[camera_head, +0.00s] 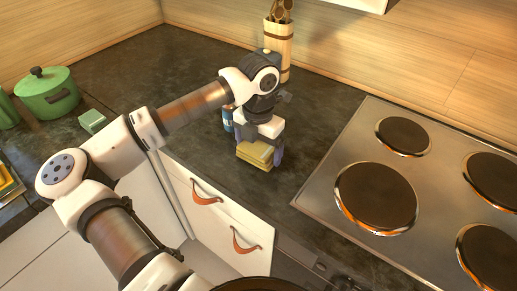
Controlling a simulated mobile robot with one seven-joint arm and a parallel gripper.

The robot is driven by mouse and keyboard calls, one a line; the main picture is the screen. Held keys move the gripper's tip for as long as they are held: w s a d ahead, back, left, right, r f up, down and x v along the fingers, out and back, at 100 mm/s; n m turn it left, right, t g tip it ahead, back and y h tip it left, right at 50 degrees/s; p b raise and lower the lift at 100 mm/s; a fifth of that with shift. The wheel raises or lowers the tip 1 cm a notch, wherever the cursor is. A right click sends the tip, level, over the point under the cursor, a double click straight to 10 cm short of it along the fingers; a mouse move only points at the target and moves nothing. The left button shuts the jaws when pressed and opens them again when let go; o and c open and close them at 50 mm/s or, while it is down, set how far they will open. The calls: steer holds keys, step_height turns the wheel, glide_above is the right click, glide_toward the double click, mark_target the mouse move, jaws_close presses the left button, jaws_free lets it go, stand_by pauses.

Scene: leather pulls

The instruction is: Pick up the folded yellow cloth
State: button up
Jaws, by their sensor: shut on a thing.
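The folded yellow cloth (256,154) is in the middle of the head view, over the dark counter near its front edge. My gripper (259,148) points down over it and is shut on the cloth, with a finger showing at its right side. I cannot tell whether the cloth still touches the counter. The gripper's base hides part of its top.
A blue can (227,120) stands just behind my gripper, partly hidden. A tall wooden holder (278,52) is farther back. A stove (331,168) is to the right. A green pot (48,97) and a green block (92,121) are at the left.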

mark_target(259, 148)
step_height(259, 148, up, 20)
steer(key=b, duration=0.3)
steer(key=shift+f, duration=0.15)
